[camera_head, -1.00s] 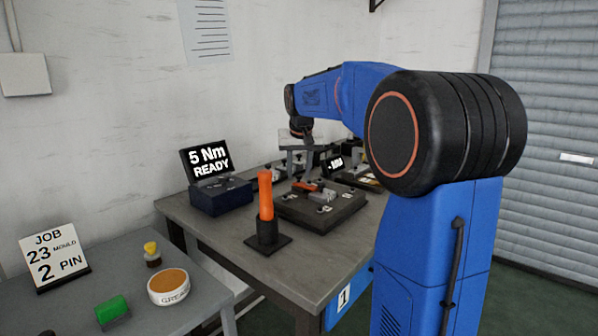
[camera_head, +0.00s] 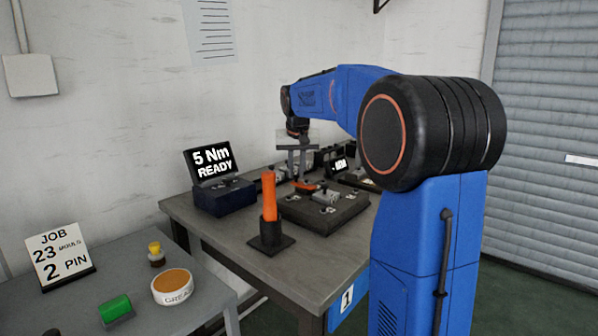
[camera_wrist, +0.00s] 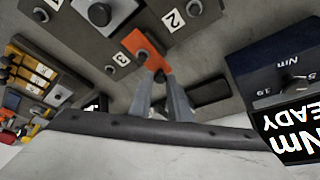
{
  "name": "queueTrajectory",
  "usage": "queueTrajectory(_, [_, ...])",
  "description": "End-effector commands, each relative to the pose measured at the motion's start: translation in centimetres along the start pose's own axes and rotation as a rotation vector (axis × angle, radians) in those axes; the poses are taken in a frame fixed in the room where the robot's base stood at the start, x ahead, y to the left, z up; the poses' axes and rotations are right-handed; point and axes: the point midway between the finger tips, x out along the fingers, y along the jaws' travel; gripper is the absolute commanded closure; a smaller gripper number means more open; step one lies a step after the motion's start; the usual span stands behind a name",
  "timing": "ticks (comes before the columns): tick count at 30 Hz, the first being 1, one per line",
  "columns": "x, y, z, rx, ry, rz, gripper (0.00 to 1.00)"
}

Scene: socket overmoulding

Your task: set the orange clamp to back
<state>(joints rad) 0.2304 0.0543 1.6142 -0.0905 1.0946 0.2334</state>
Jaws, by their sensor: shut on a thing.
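The orange clamp (camera_head: 307,186) is on the dark numbered fixture plate (camera_head: 325,218) on the bench. In the wrist view the clamp (camera_wrist: 146,52) is a short orange bar with a dark round knob, between the plate's labels 2 and 3. My gripper (camera_head: 297,175) reaches down over the plate from behind. In the wrist view my gripper (camera_wrist: 160,77) has its two grey fingers closed on the near end of the clamp. The fingers hide part of that end.
An orange-handled tool (camera_head: 269,195) stands upright in a black holder at the front of the bench. The torque display (camera_head: 210,160) reads 5 Nm READY. A job sign (camera_head: 60,255), a green block (camera_head: 116,308) and a grease tin (camera_head: 172,287) are on the left table.

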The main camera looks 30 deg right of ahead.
Motion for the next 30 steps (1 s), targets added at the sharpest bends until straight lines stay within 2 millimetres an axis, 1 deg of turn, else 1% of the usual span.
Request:
queueTrajectory(2, [-0.1, -0.2, -0.3, 0.000, 0.009, -0.005, 1.00])
queueTrajectory(3, [-0.1, -0.2, -0.3, 0.000, 0.009, -0.005, 0.76])
queueTrajectory(4, [-0.1, -0.2, -0.3, 0.000, 0.009, -0.005, 0.69])
queueTrajectory(5, [-0.1, -0.2, -0.3, 0.000, 0.009, -0.005, 0.65])
queueTrajectory(13, [-0.1, -0.1, -0.2, 0.000, 0.006, -0.003, 0.65])
queueTrajectory(17, [-0.7, -0.1, -0.2, 0.000, 0.007, -0.003, 0.65])
queueTrajectory(20, [-1.9, -0.1, -0.2, 0.000, 0.007, -0.003, 0.65])
queueTrajectory(23, [-3.6, -0.1, -0.2, 0.000, 0.008, -0.004, 0.65])
queueTrajectory(30, [-8.4, -0.2, -0.2, 0.000, 0.009, -0.004, 0.65])
